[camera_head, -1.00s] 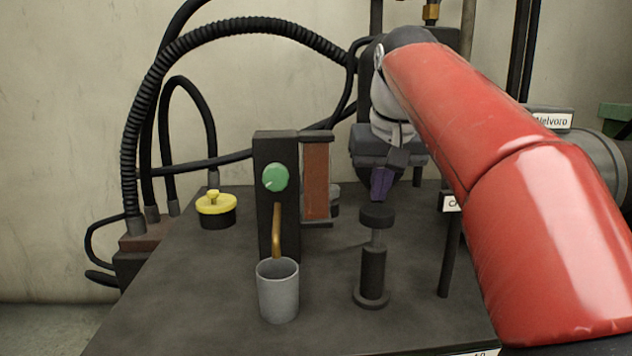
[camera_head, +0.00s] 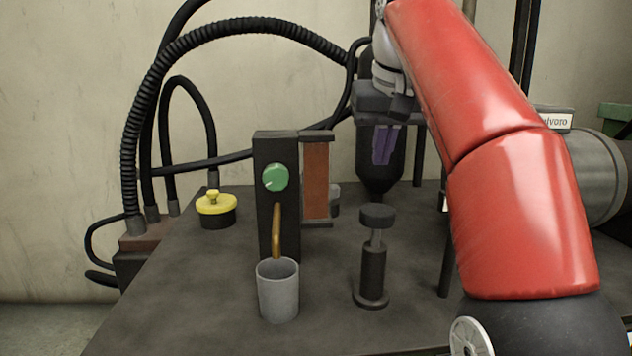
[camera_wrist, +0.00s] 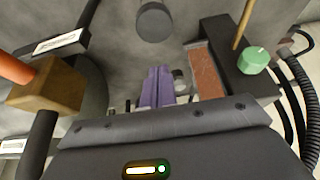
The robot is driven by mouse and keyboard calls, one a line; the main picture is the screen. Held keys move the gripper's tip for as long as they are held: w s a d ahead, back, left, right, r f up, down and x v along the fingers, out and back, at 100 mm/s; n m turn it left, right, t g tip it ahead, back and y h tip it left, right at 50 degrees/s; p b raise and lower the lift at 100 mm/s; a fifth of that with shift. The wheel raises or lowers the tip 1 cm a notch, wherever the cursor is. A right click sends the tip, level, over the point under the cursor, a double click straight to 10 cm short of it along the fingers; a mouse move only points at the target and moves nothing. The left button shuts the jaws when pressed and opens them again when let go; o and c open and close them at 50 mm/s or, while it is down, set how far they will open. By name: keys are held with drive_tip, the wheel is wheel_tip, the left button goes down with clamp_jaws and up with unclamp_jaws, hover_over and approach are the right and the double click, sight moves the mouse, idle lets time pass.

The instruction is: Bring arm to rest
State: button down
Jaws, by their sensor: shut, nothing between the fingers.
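My gripper (camera_head: 384,148) hangs in the air behind and above the black plunger post (camera_head: 373,262) in the head view, apart from it. Its purple fingers are together and hold nothing. In the wrist view the fingers (camera_wrist: 157,84) point at the dark table, with the round top of the post (camera_wrist: 154,22) beyond them. My red arm comes in from the right of the head view and hides part of the bench behind it.
A grey cup (camera_head: 278,292) stands under the brass spout of a black unit with a green knob (camera_head: 275,177). A yellow-lidded pot (camera_head: 216,208) is at the left. Black hoses arch behind. A grey cylinder (camera_head: 597,175) is at the right. The table front left is clear.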

drive_tip(key=shift+s, duration=0.1)
drive_tip(key=shift+s+a+f, duration=0.15)
drive_tip(key=shift+s+f, duration=0.05)
drive_tip(key=shift+f, duration=0.05)
drive_tip(key=s+f, duration=1)
drive_tip(key=f, duration=0.5)
drive_tip(key=s+f+t, duration=0.1)
drive_tip(key=s+f, duration=1)
drive_tip(key=f, duration=0.5)
drive_tip(key=shift+f, duration=0.15)
